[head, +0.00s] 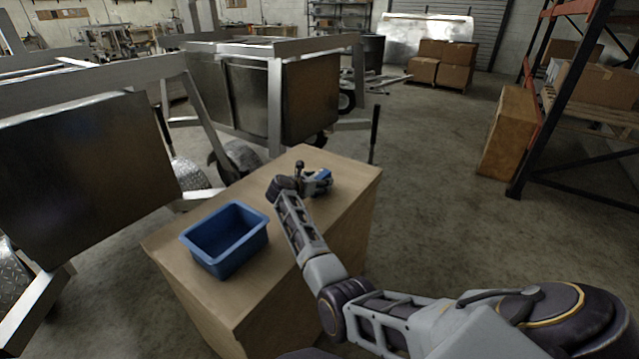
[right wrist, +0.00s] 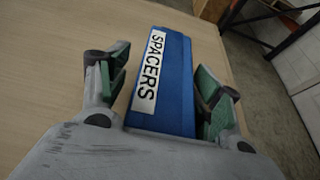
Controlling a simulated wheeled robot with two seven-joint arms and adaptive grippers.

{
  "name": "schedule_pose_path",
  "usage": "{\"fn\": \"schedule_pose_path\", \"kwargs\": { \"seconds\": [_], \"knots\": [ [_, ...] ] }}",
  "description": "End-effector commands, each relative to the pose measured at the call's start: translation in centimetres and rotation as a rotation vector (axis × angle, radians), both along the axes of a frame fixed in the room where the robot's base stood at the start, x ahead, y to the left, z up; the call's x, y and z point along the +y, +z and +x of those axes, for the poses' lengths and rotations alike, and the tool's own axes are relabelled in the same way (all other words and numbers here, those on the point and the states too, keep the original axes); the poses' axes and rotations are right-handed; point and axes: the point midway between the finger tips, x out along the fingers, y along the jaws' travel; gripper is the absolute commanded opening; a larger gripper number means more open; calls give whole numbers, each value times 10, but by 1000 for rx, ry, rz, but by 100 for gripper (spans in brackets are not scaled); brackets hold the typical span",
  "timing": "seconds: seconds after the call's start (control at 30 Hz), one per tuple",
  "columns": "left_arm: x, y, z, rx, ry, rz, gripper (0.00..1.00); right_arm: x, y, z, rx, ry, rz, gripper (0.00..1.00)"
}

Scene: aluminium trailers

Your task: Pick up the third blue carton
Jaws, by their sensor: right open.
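A blue carton (right wrist: 164,80) with a white label reading "SPACERS" lies on the wooden table top (right wrist: 60,62) in the right wrist view. My right gripper (right wrist: 168,92) is open, with one green-padded finger on each side of the carton. The pads look apart from it, with a thin gap on the right. In the head view my right gripper (head: 305,184) is at the far end of the table and hides most of the carton (head: 322,176). My left gripper is not in view.
An open blue bin (head: 225,238) stands on the near left part of the wooden table (head: 345,185) and looks empty. Aluminium trailers (head: 270,90) stand close behind and left. A shelf rack (head: 560,110) is at the right, with open floor (head: 430,150) between.

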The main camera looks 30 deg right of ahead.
Motion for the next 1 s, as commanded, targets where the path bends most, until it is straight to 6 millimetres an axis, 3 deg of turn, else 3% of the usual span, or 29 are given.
{"fn": "schedule_pose_path", "kwargs": {
  "seconds": [0.27, 0.7, 1.0],
  "knots": [
    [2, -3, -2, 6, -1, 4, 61, 0, 0, 0, 1, 0, 0, 65],
    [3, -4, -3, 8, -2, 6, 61, 0, 0, 0, 1, 0, 0, 11],
    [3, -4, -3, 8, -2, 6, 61, 0, 2, 0, 0, 0, -1, 10]
  ]
}}
